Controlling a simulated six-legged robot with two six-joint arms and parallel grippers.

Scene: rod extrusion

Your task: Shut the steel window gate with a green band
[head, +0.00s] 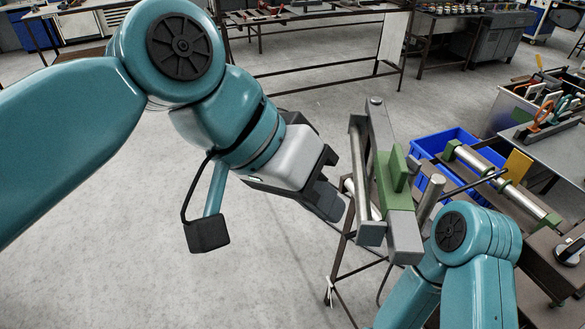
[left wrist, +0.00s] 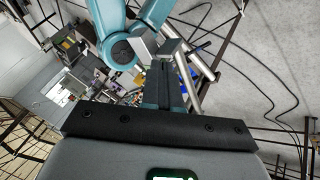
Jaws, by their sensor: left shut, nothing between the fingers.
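The steel window gate (head: 380,128) appears in the head view right of centre, as an upright grey bar with a green band (head: 391,185) around its middle. A steel tube and a second grey bar stand close on its left. My left gripper (head: 332,203) is just left of these parts, its fingers shut and empty. I cannot tell whether it touches the bars. In the left wrist view the shut fingers (left wrist: 162,82) point up the picture, beside a steel tube (left wrist: 196,85). How far the gate stands open cannot be told. My right gripper is not in view.
A blue crate (head: 437,147) and a bench with steel rollers (head: 490,170) lie to the right. My right arm's elbow (head: 470,235) is close to the gate's lower end. A bin of tools (head: 540,95) stands farther right. Open floor (head: 285,285) lies at lower left.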

